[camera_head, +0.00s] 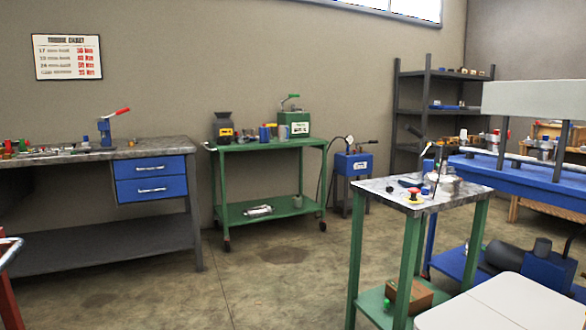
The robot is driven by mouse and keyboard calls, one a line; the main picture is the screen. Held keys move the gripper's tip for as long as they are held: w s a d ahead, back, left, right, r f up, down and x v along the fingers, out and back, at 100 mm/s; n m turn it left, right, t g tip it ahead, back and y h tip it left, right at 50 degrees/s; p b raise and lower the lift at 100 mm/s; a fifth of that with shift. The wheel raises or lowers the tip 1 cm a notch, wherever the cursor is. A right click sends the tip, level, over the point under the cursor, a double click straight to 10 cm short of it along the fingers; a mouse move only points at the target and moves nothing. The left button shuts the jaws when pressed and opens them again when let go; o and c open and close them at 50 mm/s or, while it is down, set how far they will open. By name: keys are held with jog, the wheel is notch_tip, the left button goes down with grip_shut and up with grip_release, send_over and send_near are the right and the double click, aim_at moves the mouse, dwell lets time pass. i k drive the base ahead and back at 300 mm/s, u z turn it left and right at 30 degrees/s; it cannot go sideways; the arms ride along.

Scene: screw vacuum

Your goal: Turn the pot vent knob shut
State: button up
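I cannot make out a pot vent knob for certain. On the grey top of a green-legged stand (372,187) at right of centre is a cluster of small items. It holds a small red and yellow piece (414,194), a dark piece left of it, and a pale metal rounded object (442,184) with upright dark and blue parts around it. These are too small to tell which is a pot or how any knob is turned. My gripper is not in view.
A workbench with blue drawers (152,178) stands at left. A green wheeled cart (265,145) stands at the back wall, with a blue unit (353,164) right of it. A blue-topped bench (530,181) is at right. Concrete floor (285,290) is clear in the middle.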

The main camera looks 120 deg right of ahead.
aim_at(425, 192)
jog(key=k, duration=0.85)
jog(key=z, duration=0.7)
jog(key=i, duration=0.7)
jog(key=z, duration=4.05)
jog(key=i, duration=0.6)
jog(key=u, duration=1.15)
